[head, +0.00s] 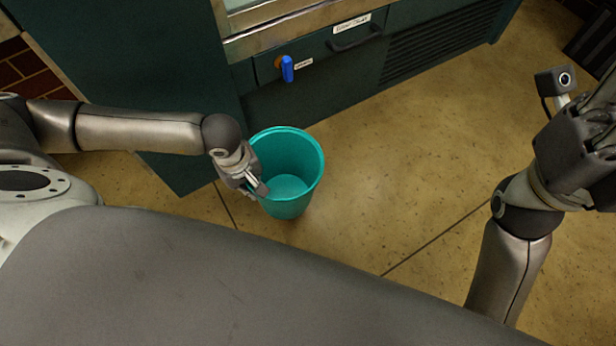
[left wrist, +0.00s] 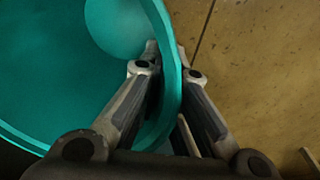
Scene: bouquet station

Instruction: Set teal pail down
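The teal pail (head: 303,160) is upright and looks empty, in front of the dark green cabinet in the head view. My left gripper (head: 262,187) is at its left rim. In the left wrist view my left gripper (left wrist: 170,75) straddles the wall of the pail (left wrist: 50,85), one finger inside and one outside, shut on the rim. Whether the pail's base touches the floor I cannot tell. My right gripper (head: 585,140) is at the right edge of the head view, away from the pail; its fingertips cannot be made out.
The green cabinet (head: 180,70) stands behind the pail, with a blue-handled valve (head: 287,68), a labelled drawer handle (head: 355,38) and a vent grille (head: 440,45). The tan floor (head: 400,170) is clear to the pail's right.

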